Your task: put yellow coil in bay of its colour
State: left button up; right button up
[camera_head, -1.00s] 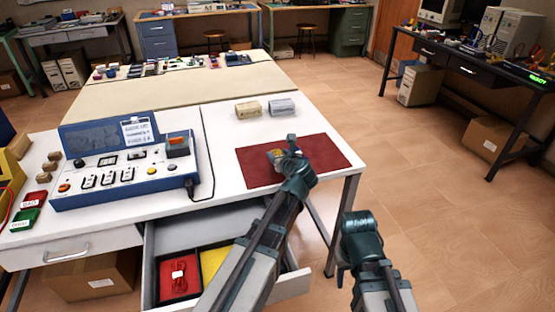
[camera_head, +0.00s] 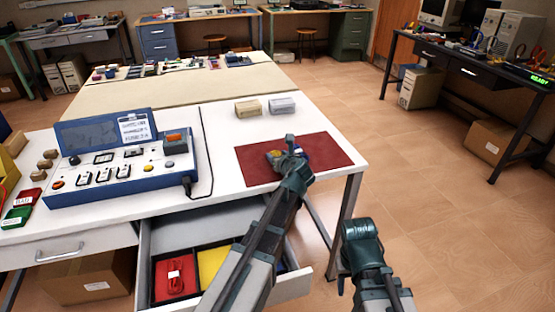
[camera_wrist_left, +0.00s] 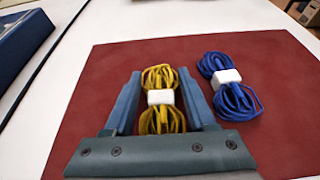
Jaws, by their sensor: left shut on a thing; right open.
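The yellow coil (camera_wrist_left: 161,118), with a white band around its middle, lies on the dark red mat (camera_wrist_left: 95,80). My left gripper (camera_wrist_left: 160,98) is around it, shut on its sides. In the head view my left gripper (camera_head: 285,148) is low over the mat (camera_head: 325,147), mostly hiding the coil. The open drawer below has a red bay (camera_head: 162,291) holding a red coil (camera_head: 175,276), an empty-looking yellow bay (camera_head: 212,262), and a sliver of blue bay; my left arm hides part of it. My right gripper (camera_head: 345,280) is open and empty, right of the table.
A blue coil (camera_wrist_left: 231,86) lies on the mat just right of the yellow one. A blue control console (camera_head: 120,170) stands on the table left of the mat. Beige and grey blocks (camera_head: 248,110) sit behind the mat. The white tabletop (camera_head: 225,170) between console and mat is clear.

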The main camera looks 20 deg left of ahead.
pick_arm(q)
jog(key=o, duration=0.9)
jog(key=shift+f, duration=0.15)
jog(key=o, duration=0.4)
jog(key=shift+o, duration=0.2)
